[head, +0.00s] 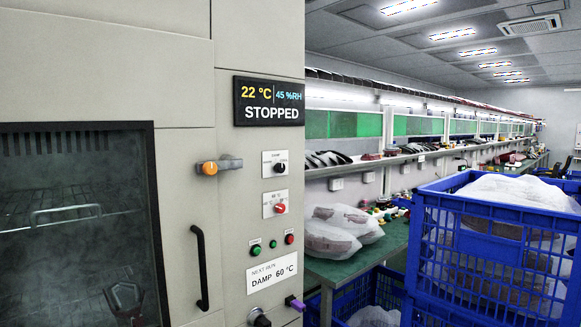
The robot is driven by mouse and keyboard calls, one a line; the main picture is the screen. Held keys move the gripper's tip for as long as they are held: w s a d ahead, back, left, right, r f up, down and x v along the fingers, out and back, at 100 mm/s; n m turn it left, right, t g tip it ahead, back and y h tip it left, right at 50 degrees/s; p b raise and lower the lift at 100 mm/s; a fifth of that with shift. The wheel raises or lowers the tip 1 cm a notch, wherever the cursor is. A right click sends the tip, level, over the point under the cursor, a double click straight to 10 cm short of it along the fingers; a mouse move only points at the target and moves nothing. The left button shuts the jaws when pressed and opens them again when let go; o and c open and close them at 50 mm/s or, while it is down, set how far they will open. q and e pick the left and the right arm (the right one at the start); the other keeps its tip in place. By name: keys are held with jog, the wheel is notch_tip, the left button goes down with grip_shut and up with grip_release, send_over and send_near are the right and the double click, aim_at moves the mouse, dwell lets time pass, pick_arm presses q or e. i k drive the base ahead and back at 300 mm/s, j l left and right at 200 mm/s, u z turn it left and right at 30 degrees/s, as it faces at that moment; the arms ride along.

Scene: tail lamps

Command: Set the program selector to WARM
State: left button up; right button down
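The tall beige chamber has a white plate with a black knob (280,167) and small print that seems to read DAMP; it looks like the program selector. Its other position labels are too small to read. Below it, a similar plate carries a red knob (279,208). The card on the panel (271,273) reads NEXT RUN, DAMP 60 °C. A dark gripper-like shape (126,299) shows low against the door window; I cannot tell whether it is my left gripper or a reflection. No gripper is at the knobs. My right gripper is not in view.
The display (268,101) reads 22 °C, 45 %RH, STOPPED. An orange-ended latch (210,168), a black door handle (200,267), a purple lever (296,303) and green and red buttons stick out nearby. Blue crates (425,235) with bagged parts and a green bench (340,270) stand right.

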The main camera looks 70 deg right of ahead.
aim_at(280, 167)
jog(key=z, duration=2.05)
jog(key=u, duration=0.25)
